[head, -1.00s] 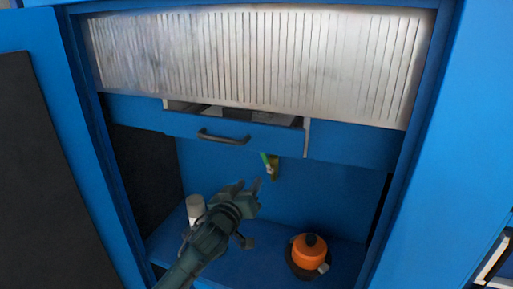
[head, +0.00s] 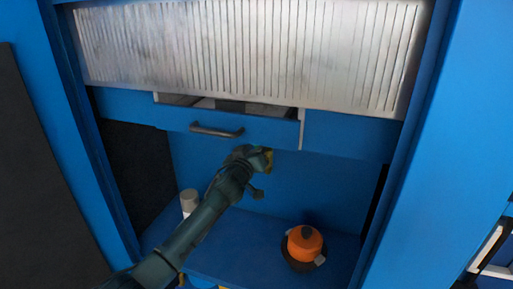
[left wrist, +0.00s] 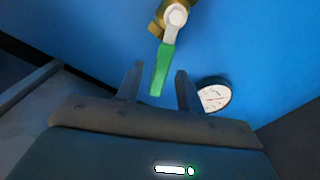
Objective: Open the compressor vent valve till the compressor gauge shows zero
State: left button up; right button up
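In the left wrist view, the vent valve (left wrist: 174,16) is a brass body on the blue back wall. Its green lever (left wrist: 162,70) hangs down from the pivot, slightly slanted. My left gripper (left wrist: 160,72) is open, with one finger on each side of the lever and gaps on both sides. The white round gauge (left wrist: 214,97) is right of the right finger; its needle reading is too small to tell. In the head view, my left gripper (head: 258,156) covers most of the valve, leaving a bit of brass (head: 269,160) showing below the drawer. My right gripper is not in view.
A white cylinder (head: 188,202) stands at left. Above hang a partly open drawer with a dark handle (head: 217,131) and a ribbed shutter (head: 250,55).

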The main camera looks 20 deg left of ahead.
pick_arm(q)
jog(key=shift+w, duration=0.75)
grip_shut()
